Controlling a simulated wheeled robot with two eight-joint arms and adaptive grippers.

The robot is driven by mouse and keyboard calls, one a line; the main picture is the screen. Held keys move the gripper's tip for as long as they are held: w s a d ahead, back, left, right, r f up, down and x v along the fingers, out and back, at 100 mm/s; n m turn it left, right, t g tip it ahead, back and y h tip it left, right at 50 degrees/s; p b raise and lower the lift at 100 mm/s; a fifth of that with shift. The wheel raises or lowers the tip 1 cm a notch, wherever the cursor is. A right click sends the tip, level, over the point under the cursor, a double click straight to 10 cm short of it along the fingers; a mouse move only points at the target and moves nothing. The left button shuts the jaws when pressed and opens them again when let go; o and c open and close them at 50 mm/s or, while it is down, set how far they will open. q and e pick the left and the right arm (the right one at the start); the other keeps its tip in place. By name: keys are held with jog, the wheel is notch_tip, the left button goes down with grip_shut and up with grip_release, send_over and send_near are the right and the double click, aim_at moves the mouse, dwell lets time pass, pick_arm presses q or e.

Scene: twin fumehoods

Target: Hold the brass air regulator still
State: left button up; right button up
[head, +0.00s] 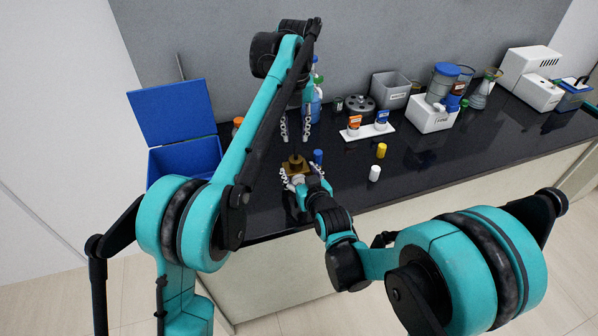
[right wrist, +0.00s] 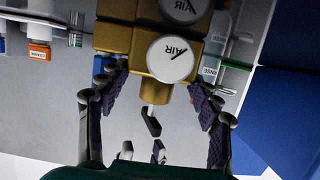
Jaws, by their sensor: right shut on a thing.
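The brass air regulator (head: 295,164) is on the dark bench, below my left gripper in the head view. In the right wrist view the regulator (right wrist: 116,38) is a brass block with two white round dials marked AIR. My right gripper (head: 299,174) is shut on it from the front; in the right wrist view the fingers (right wrist: 158,82) lie on either side of its lower part. My left gripper (head: 295,138) is open and empty, pointing down above the regulator, its two fingers apart. The regulator's base is partly hidden by my right gripper.
An open blue box (head: 183,160) stands left. A small blue object (head: 318,156) is beside the regulator. A white tray (head: 368,133) holds orange- and blue-capped containers. A yellow cylinder (head: 381,150) and a white one (head: 374,173) stand to the right.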

pick_arm(q)
jog(key=shift+r, duration=0.75)
